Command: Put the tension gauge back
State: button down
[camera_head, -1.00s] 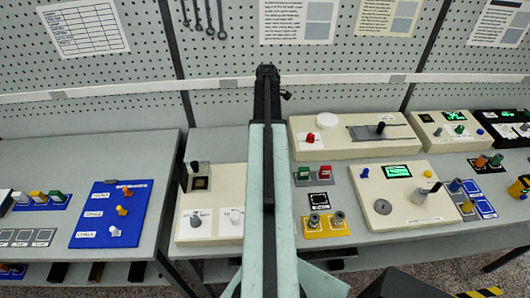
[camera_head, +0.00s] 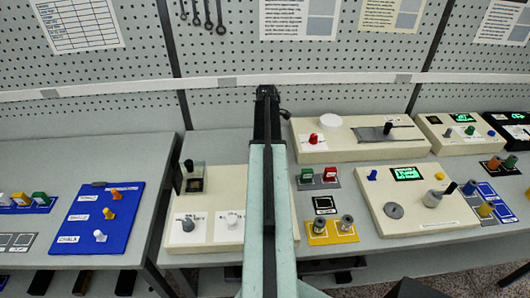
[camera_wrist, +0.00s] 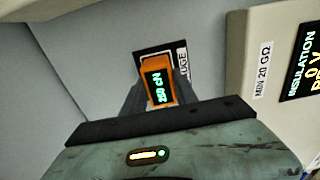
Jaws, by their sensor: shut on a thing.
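The tension gauge (camera_wrist: 157,82) is a small orange block with a dark face and green digits, seen in the wrist view. My gripper (camera_wrist: 158,94) is shut on it, one dark finger on each side. Beyond it is a dark square mark with a white label (camera_wrist: 182,56) ending in "UGE", partly covered by the gauge. I cannot tell whether the gauge touches the surface. In the head view my arm stands in front of the bench, and neither the gauge nor my fingertips can be made out.
In the wrist view a cream box (camera_wrist: 262,50) with an insulation display stands close on the right; the grey surface to the left is bare. In the head view, cream instrument boxes (camera_head: 335,152) and a blue board (camera_head: 75,228) with coloured knobs sit on the benches below a pegboard wall.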

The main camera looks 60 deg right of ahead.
jog(key=shift+r, duration=0.15)
jog(key=shift+f, duration=0.25)
jog(key=c, duration=1)
grip_release()
jog(key=shift+r, duration=0.1)
jog(key=shift+o, duration=0.2)
notch_tip(320, 180, up, 12)
jog(key=p, duration=1.2)
jog(key=shift+r, duration=0.15)
